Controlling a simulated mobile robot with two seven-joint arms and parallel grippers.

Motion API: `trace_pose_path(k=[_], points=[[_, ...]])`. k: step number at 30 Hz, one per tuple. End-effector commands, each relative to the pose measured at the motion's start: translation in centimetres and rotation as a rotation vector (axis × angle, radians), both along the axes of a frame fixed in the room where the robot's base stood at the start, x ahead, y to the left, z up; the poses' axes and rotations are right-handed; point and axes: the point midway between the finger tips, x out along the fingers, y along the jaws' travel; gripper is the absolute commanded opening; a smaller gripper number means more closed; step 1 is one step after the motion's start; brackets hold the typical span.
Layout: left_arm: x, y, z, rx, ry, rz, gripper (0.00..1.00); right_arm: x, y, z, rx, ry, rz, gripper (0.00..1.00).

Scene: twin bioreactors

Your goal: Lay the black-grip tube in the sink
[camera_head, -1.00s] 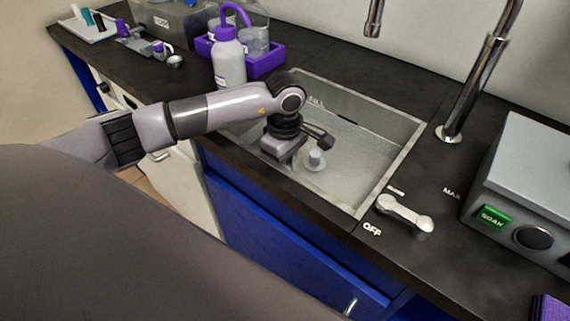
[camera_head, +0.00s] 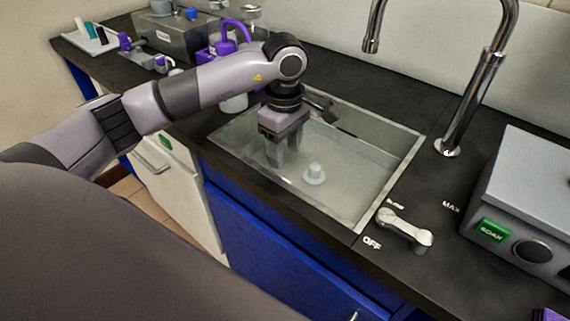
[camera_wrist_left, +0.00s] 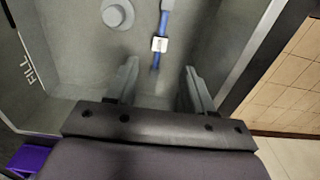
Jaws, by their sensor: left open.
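The sink (camera_head: 352,178) is a pale grey sunken basin with a drain stub (camera_head: 314,173) on its floor; the stub also shows in the left wrist view (camera_wrist_left: 118,14). My left gripper (camera_head: 282,157) points down inside the left part of the sink, open. In the left wrist view, a thin blue tube with a pale block (camera_wrist_left: 160,44) lies on the sink floor, apart from and beyond the open fingers (camera_wrist_left: 160,80). I see no black grip on it there. In the head view I cannot make out this tube. My right gripper is not in view.
A tap (camera_head: 462,110) stands behind the sink, its spout above the rear edge. A lever (camera_head: 404,228) and a grey box with a green display (camera_head: 493,230) are at right. Purple holders (camera_head: 228,40) and a white rack (camera_head: 92,42) with teal and black pieces are at left.

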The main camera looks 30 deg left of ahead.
Motion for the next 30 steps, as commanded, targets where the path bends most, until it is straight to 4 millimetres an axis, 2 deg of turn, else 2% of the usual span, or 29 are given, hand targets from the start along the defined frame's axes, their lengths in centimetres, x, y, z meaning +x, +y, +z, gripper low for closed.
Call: trace_pose_path(k=[3,7,24,26,30], points=[[0.1,0.0,1.7,0.000,-0.002,0.001,0.52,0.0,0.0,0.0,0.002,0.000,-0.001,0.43],[0.0,0.0,2.5,-0.001,0.000,0.000,0.52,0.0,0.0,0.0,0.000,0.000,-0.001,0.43],[0.0,0.0,2.7,-0.001,0.001,0.000,0.52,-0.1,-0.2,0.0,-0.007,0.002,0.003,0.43],[0.0,0.0,3.1,-0.001,0.000,0.000,0.52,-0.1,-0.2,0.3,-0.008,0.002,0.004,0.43],[0.0,0.0,5.2,-0.001,0.000,0.000,0.52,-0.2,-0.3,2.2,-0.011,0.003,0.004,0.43]])
